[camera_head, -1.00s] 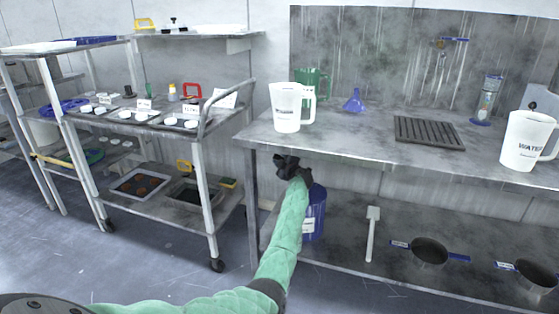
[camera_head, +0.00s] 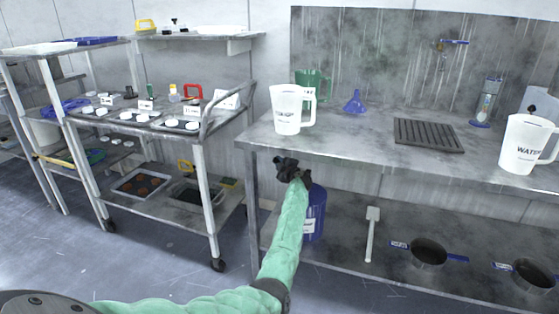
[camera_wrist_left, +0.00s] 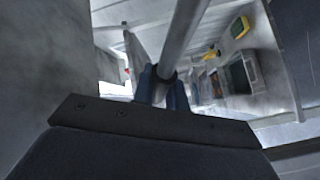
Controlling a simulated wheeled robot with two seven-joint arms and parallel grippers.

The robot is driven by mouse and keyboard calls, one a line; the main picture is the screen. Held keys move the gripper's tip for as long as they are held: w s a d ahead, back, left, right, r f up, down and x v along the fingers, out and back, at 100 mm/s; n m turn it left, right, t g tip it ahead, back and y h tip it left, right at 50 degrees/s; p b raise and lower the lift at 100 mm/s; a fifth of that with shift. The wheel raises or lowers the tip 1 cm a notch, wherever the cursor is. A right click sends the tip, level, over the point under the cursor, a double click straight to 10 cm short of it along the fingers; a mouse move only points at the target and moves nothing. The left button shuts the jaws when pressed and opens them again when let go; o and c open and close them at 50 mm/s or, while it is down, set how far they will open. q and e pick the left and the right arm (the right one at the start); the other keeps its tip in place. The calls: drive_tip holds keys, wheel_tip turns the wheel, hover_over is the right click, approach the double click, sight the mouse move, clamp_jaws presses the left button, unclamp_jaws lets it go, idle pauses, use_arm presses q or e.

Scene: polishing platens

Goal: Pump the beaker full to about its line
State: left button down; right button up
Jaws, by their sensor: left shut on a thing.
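My left gripper (camera_head: 290,168) is just under the front edge of the grey bench, near its left leg and above a blue container (camera_head: 316,212) on the lower shelf. In the left wrist view its two blue fingers (camera_wrist_left: 162,90) are closed around a light grey rod (camera_wrist_left: 185,38); what the rod belongs to cannot be told. A white jug (camera_head: 286,112) stands on the bench above the gripper, a green jug (camera_head: 318,84) behind it. A white jug marked WATER (camera_head: 525,148) stands at the right. I cannot single out the beaker or its line. My right gripper is out of view.
The bench (camera_head: 365,148) also holds a blue funnel (camera_head: 354,103), a dark grate (camera_head: 428,135) and a tall clear cylinder (camera_head: 487,103). Two dark pans (camera_head: 429,251) lie on the lower shelf. A metal cart (camera_head: 203,185) with labelled trays stands close on the left.

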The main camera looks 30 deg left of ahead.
use_arm(q)
drive_tip(key=c, duration=1.4)
unclamp_jaws()
drive_tip(key=shift+d, duration=0.1)
drive_tip(key=p+v, duration=0.1)
drive_tip(key=v, duration=0.6)
drive_tip(key=shift+s+d, duration=0.2)
drive_tip(key=shift+s, duration=0.05)
